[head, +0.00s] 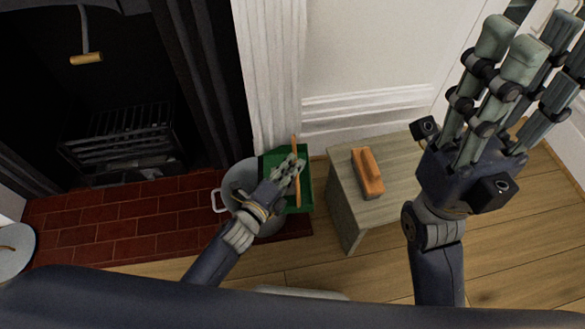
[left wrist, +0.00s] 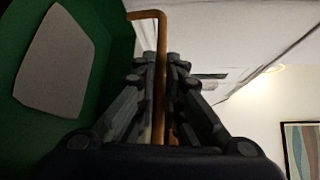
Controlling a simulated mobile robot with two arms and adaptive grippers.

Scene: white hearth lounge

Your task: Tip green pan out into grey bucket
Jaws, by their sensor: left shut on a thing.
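The green pan (head: 306,193) is over the right part of the grey bucket (head: 238,170) in the head view. My left gripper (head: 289,172) is shut on the pan's wooden handle (head: 296,147). In the left wrist view the handle (left wrist: 161,70) runs between the fingers, and the green pan (left wrist: 112,60) fills the left side, with a pale grey patch (left wrist: 55,62) on it that I cannot identify. The pan looks tilted. The bucket's inside is mostly hidden by my gripper and the pan. My right gripper (head: 536,55) is raised at the right, open and empty.
A small wooden table (head: 345,205) stands right of the bucket, with an orange-brown brush (head: 367,172) on it. The bucket stands on a red brick hearth (head: 120,220) before a dark fireplace with a grate (head: 125,140). A white wall is close behind.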

